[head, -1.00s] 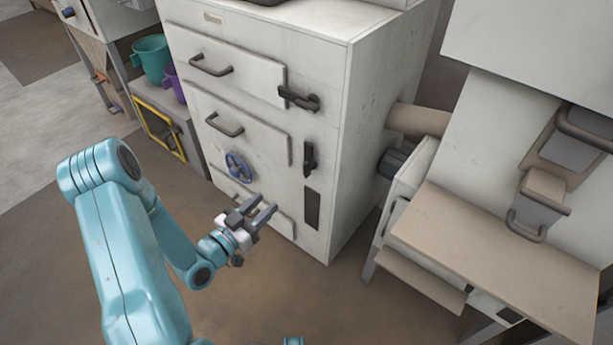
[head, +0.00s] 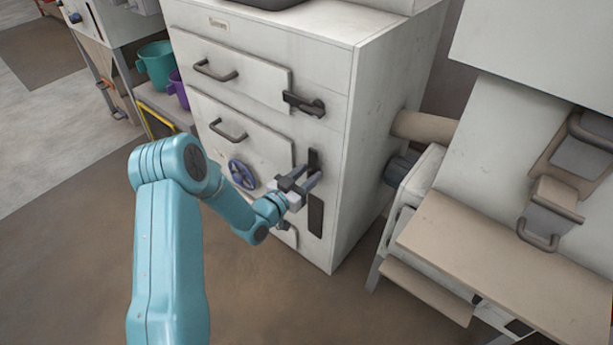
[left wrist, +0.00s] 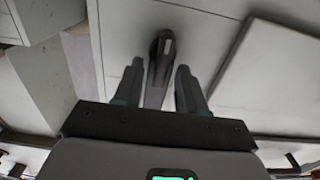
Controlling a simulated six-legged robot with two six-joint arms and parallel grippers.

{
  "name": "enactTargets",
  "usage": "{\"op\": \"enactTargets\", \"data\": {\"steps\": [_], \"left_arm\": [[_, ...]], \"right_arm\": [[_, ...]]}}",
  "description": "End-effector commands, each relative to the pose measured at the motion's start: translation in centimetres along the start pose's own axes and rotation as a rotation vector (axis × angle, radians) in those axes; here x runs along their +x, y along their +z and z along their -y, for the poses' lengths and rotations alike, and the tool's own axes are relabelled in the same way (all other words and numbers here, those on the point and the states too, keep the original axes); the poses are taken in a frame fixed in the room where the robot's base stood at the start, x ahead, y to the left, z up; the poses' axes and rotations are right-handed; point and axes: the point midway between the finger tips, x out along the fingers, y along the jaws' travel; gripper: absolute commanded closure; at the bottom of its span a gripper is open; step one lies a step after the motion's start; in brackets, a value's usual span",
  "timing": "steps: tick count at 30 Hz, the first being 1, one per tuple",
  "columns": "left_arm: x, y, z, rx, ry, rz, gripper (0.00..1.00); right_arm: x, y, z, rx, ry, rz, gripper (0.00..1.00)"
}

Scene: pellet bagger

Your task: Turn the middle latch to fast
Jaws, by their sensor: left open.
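The middle latch (head: 313,160) is a dark handle on the white cabinet's front. It stands upright, right of the middle door. My left gripper (head: 311,179) is open at its lower end, partly hiding it. In the left wrist view, the dark latch (left wrist: 161,45) runs between my two open fingers (left wrist: 159,70). I cannot tell whether either finger touches it. My right gripper is in neither view.
The upper latch (head: 304,104) lies level above. A dark upright strip (head: 315,216) is below. A blue handwheel (head: 242,174) is left of my gripper. A bench (head: 490,262) stands to the right, with open floor between.

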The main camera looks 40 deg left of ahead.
Motion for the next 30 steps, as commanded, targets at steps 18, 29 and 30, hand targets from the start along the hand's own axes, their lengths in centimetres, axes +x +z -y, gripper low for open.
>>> {"op": "enactTargets", "data": {"steps": [18,29,30], "left_arm": [[0.0,0.1,0.0,-0.008,0.000,0.001,1.00],[0.0,0.2,0.3,-0.170,0.000,0.000,1.00],[0.0,0.2,0.3,-0.203,0.000,0.000,1.00]], "right_arm": [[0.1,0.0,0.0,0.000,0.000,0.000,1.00],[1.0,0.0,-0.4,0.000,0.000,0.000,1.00],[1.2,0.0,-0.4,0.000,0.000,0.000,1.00]]}}
